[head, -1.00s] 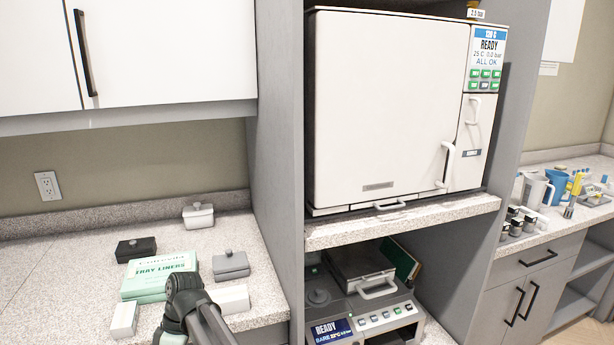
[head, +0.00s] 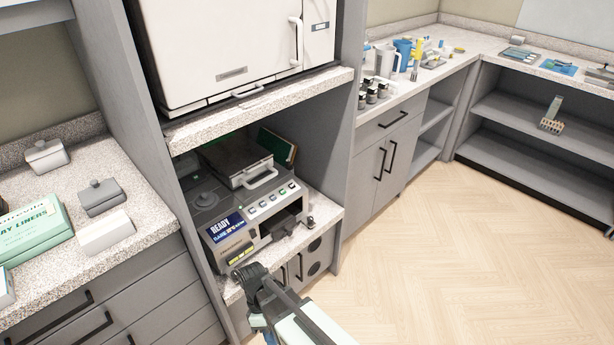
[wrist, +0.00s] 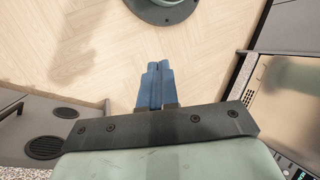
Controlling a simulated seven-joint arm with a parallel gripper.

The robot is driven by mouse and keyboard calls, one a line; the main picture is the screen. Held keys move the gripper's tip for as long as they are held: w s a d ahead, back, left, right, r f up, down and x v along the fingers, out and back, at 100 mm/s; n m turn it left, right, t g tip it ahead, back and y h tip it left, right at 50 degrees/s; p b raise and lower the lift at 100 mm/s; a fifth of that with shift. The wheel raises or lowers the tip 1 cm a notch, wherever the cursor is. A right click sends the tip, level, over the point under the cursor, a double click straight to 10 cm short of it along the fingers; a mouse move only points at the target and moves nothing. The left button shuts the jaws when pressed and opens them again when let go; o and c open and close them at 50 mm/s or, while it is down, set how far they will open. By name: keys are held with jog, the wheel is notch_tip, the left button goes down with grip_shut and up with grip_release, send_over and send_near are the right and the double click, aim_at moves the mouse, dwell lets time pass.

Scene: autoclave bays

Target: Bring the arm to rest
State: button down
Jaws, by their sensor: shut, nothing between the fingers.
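My gripper (wrist: 155,68) shows in the wrist view with its two blue fingers pressed together and nothing between them. Bare floor lies beyond the fingertips. In the head view my arm reaches up from the bottom edge, in front of the lower autoclave bay. The gripper's fingers cannot be clearly made out there. The arm is close to the front of the small autoclave (head: 233,235), which shows READY on its blue label. I cannot tell the exact gap between them.
The large white autoclave (head: 210,50) sits on the shelf above. The left counter holds a tray liners box (head: 35,232) and lidded containers. A grey cabinet (head: 385,160) and open shelves stand to the right. The wooden floor (head: 440,270) is clear.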

jog(key=s+d+f+m+y, duration=0.1)
jog(key=s+d+f+m, duration=0.3)
jog(key=d, duration=0.5)
jog(key=s+d+f+m+y, duration=0.1)
jog(key=s+d+f+m, duration=0.4)
jog(key=d+f+m, duration=0.2)
jog(key=s+d+f+m+g, duration=0.1)
jog(key=s+d+f+m, duration=0.3)
jog(key=d, duration=0.7)
notch_tip(320, 180, down, 3)
jog(key=shift+s+d+r+m+y, duration=0.15)
jog(key=shift+d+m+y, duration=0.25)
jog(key=shift+m, duration=0.6)
